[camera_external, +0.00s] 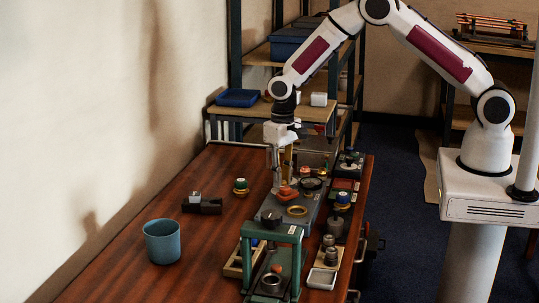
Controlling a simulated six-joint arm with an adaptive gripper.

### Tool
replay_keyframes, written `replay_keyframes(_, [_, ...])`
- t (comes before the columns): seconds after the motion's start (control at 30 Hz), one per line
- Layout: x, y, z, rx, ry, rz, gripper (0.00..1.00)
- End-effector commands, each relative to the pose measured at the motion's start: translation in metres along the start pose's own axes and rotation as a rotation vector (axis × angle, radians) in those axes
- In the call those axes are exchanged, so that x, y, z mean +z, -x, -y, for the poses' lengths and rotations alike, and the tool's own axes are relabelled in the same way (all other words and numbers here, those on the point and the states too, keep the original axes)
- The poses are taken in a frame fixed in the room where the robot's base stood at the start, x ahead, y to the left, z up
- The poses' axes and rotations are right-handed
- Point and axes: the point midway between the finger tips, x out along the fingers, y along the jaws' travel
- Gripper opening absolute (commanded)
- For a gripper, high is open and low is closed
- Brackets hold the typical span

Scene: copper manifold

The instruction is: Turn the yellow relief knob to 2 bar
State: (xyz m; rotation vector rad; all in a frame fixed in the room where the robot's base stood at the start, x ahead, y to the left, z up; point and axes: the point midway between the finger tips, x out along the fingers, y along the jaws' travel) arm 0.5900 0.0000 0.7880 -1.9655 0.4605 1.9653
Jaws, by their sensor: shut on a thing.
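My gripper (281,178) points down over the back part of a grey board (310,226) on the table. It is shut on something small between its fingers. A narrow yellowish piece (288,158) shows at the fingers, but I cannot tell if it is the relief knob. Just below the fingertips is an orange-red piece (287,193). A flat yellow ring (297,211) lies on the board in front, apart from the gripper. The knob's scale and pointer are too small to read.
A green frame (272,231) stands at the table's front. A blue-grey cup (162,241) and a dark fitting (202,204) are on the left. A green-topped part (240,186) and a blue-banded part (343,200) flank the board. The table's left side is mostly clear.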

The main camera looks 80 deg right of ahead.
Motion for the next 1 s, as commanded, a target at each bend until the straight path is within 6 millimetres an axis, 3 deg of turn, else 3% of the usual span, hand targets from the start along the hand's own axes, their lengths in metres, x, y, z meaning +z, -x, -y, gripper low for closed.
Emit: replay_keyframes(1.0, [0.0004, -0.0001, 0.0002, 0.000, 0.837, 0.001, 0.00])
